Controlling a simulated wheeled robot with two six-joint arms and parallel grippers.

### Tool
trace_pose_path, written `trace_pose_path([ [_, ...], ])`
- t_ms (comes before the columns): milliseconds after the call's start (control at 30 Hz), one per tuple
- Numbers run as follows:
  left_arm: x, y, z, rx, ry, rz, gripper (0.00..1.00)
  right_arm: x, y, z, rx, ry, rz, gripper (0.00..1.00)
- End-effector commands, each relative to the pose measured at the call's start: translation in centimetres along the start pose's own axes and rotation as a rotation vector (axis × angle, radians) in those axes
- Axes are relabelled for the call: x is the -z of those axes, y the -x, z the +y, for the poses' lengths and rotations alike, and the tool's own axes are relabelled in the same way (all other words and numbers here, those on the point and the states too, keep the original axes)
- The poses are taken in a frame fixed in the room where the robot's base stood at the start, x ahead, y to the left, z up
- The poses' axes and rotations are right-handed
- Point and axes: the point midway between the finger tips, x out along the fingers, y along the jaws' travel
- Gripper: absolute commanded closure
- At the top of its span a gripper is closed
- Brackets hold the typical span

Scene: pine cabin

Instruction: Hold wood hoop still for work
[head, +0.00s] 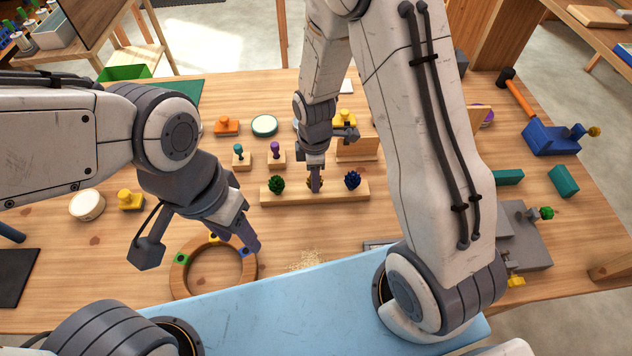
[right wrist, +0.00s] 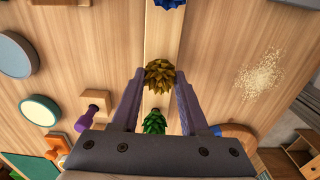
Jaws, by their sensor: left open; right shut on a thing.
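The wood hoop (head: 178,277) lies on the bench at front left, with small green, yellow and blue pieces on its rim. My left gripper (head: 197,247) is open above it; its fingers are wide apart, one near the blue piece and one left of the hoop. Whether a finger touches the hoop I cannot tell. My right gripper (head: 315,183) is at the wooden bar (head: 340,194), shut on the gold spiky knob (right wrist: 165,74) in the middle of the bar. A green knob (head: 277,184) and a blue knob (head: 353,180) stand on either side.
A blue plane-like tool (head: 550,137) and an orange-handled hammer (head: 517,93) lie at right. Sawdust (head: 305,261) lies right of the hoop. A pale disc (head: 87,204) is at left.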

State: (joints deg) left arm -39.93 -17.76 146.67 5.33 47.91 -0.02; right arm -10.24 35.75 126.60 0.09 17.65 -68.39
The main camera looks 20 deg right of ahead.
Motion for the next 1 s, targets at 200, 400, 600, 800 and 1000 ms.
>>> trace_pose_path([
  [200,0.1,1.7,0.1,0.000,0.000,0.000,0.50,0.0,1.9,0.0,-0.001,0.000,0.000,1.00],
  [400,0.2,3.1,0.2,0.000,0.000,0.000,0.50,0.0,3.5,0.0,0.000,0.000,0.000,1.00],
  [600,0.2,4.5,0.3,0.000,0.000,0.000,0.50,0.0,5.1,0.0,0.000,0.000,0.000,1.00],
  [800,0.2,4.8,0.3,0.000,0.000,0.000,0.50,0.0,5.4,0.0,0.001,0.000,0.000,1.00],
  [1000,0.2,4.7,0.3,0.000,0.000,0.000,0.50,0.0,5.4,0.0,0.000,-0.003,0.000,1.00],
])
